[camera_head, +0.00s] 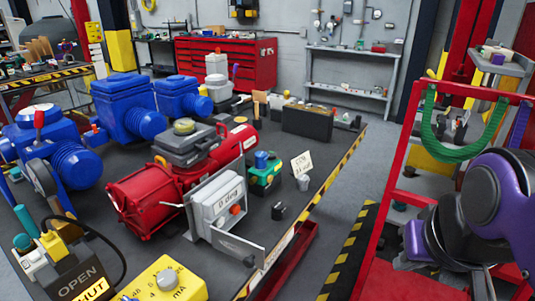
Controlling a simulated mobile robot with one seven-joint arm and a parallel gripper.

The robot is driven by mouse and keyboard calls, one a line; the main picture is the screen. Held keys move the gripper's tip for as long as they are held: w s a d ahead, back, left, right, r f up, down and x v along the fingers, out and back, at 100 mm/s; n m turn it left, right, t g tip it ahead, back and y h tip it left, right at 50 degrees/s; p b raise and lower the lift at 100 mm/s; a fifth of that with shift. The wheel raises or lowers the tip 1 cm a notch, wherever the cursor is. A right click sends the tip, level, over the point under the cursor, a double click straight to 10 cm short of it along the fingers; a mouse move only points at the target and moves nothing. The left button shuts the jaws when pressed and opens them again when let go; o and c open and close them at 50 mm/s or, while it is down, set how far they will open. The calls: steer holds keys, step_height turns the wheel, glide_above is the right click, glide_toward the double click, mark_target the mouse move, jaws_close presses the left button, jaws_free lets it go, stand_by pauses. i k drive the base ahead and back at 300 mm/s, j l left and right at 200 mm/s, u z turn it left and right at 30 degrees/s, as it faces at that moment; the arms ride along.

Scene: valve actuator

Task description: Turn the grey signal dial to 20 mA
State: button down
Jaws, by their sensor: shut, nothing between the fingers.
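The grey signal dial (167,279) is a round knob on top of a yellow box (190,291) at the bottom of the head view, left of centre. Black "mA" lettering and a few scale marks show beside the knob. The bottom of the box is cut off by the frame edge. The dial's pointer is too small to read. Nothing touches the dial. Purple and dark links of my arm fill the lower right, well away from the dial, beyond the bench edge. I cannot make out my gripper's fingers.
An OPEN/SHUT box with a cable stands left of the yellow box. A red actuator (140,207) and a white "0 deg" display (218,208) stand behind it. Blue actuators (125,105) stand farther back. A red frame (400,165) stands between the bench and my arm.

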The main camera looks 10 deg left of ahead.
mark_target(166, 280)
steer(key=j+u, duration=0.1)
steer(key=u, duration=0.35)
steer(key=k+j+u, duration=0.1)
steer(key=u, duration=0.3)
steer(key=j+u, duration=0.1)
steer(key=u, duration=0.35)
steer(key=j+u, duration=0.15)
steer(key=u, duration=0.3)
steer(key=z, duration=0.3)
steer(key=k, duration=0.05)
